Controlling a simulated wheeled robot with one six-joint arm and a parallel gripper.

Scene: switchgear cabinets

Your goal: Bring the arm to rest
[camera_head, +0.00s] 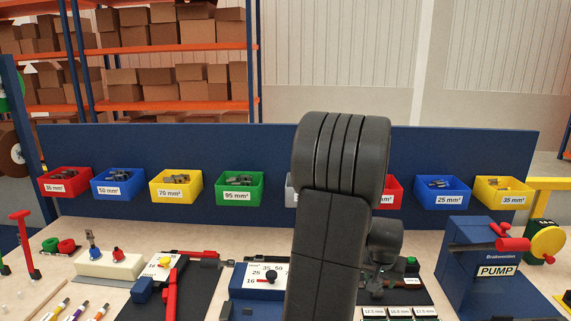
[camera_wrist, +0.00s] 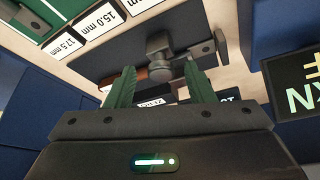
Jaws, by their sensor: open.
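My arm rises upright in the middle of the head view and hides part of the bench and the bins behind it. My gripper (camera_wrist: 160,85) shows in the wrist view with its two green fingers apart. A dark grey rounded piece with a short bar (camera_wrist: 160,47) lies beyond and between the fingertips, over a dark tray (camera_wrist: 110,58). I cannot tell whether the fingers touch it. In the head view the gripper is mostly hidden by my arm.
A blue pump box (camera_head: 478,262) stands right of my arm. A crimping tool with red handles (camera_head: 170,290) lies left on a dark mat. Coloured bins (camera_head: 240,187) line the blue back panel (camera_head: 270,140). Labelled blocks (camera_head: 400,313) sit at the front. Air above the bench is clear.

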